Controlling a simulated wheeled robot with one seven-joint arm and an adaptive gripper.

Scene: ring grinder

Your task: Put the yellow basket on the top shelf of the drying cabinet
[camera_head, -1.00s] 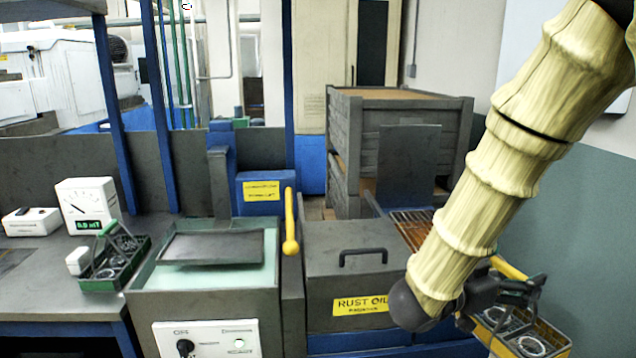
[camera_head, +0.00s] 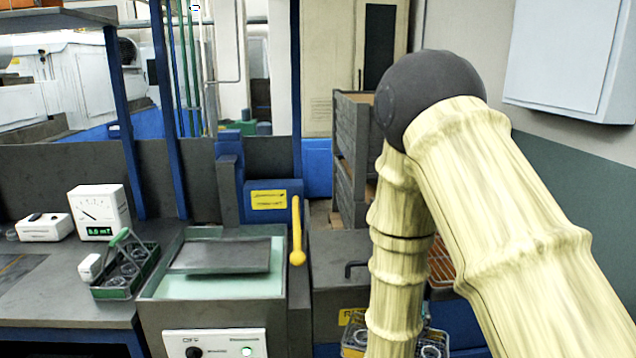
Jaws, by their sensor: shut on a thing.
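The yellow basket (camera_head: 433,343), with metal rings in it, shows at the bottom edge on both sides of my pale arm link. The link covers its middle, and the frame cuts off its lower part. My gripper (camera_head: 427,312) is nearly all hidden behind that link; only a dark sliver shows above the basket, and it is shut on the basket. No open shelf shows. A closed white cabinet (camera_head: 565,55) hangs on the wall at upper right; I cannot tell whether it is the drying cabinet.
The rust oil tank (camera_head: 335,262) and an orange grate (camera_head: 442,270) are partly behind my arm. A grey slatted box (camera_head: 354,150) stands behind them. To the left are a wash tank (camera_head: 215,285), a yellow lever (camera_head: 297,235), a green basket (camera_head: 125,270) and a meter (camera_head: 99,212).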

